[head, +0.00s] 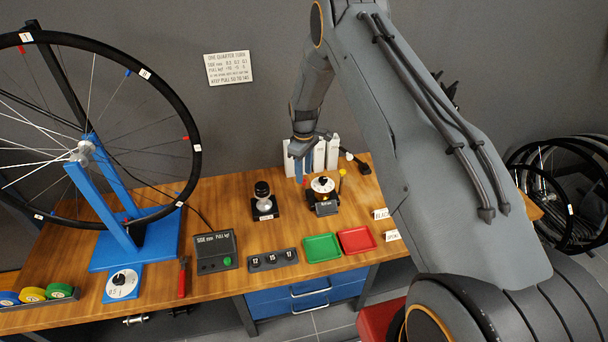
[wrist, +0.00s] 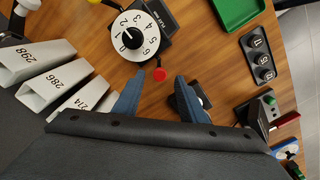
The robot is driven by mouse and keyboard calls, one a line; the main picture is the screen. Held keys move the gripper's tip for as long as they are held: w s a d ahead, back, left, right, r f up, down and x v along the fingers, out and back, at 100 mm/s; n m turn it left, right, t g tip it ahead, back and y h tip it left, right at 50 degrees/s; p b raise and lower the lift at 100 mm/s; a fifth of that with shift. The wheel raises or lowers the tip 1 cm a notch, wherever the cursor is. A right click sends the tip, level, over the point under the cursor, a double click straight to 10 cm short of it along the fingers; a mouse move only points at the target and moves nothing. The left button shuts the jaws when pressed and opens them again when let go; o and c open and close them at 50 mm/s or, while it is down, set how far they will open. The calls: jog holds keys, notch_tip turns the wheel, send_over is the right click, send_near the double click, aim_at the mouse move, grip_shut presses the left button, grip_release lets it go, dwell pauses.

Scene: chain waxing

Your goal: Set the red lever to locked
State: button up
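The red lever shows in the wrist view as a small red round knob (wrist: 159,74) at the edge of a white numbered dial (wrist: 139,35) on a dark base. In the head view the dial (head: 322,185) stands on the bench below my gripper; I cannot clearly make out the lever there. My gripper (wrist: 160,82) is open, its two blue fingers pointing toward the dial. The red knob appears between the fingertips, with a gap on both sides. I cannot tell how far below the tips it lies, nor which position the lever is in.
White labelled boxes (wrist: 33,62) stand close beside my gripper. A black-knobbed device (head: 264,201) is left of the dial. Green (head: 322,247) and red (head: 357,240) trays lie in front. A wheel in a blue stand (head: 115,235) fills the bench's left.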

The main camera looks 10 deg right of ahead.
aim_at(304, 191)
jog(key=shift+f, duration=1.05)
grip_shut()
